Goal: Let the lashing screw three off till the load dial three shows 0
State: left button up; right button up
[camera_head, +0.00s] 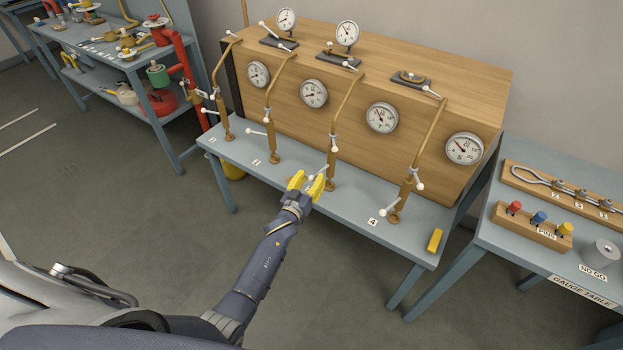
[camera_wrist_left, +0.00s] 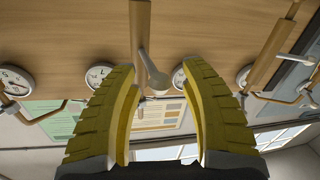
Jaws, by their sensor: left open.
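The third lashing screw (camera_head: 334,150) is a slanting brass rod with white-knobbed cross handles, standing on the blue-grey bench. The third load dial (camera_head: 382,117) is a round white gauge on the wooden box front; its needle points up and left, but the exact figure is too small to read. My left gripper (camera_head: 307,180), with yellow fingers, is open at the lower handle of this screw. In the left wrist view a white-knobbed handle (camera_wrist_left: 154,75) shows between the open fingers (camera_wrist_left: 161,68), with no clear contact. The number label by this screw is hidden. My right gripper is not in view.
Similar screws stand on both sides, with the fourth (camera_head: 410,170) to the right. A yellow block (camera_head: 435,240) lies at the bench's right end. A gauge table (camera_head: 490,235) stands to the right and a cluttered bench (camera_head: 90,50) at the back left. Open floor lies in front.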

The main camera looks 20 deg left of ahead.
pick_arm(q)
jog(key=shift+c, duration=0.2)
grip_shut()
jog(key=shift+w+a+r, duration=0.1)
jog(key=shift+a, duration=0.1)
dwell(0.4)
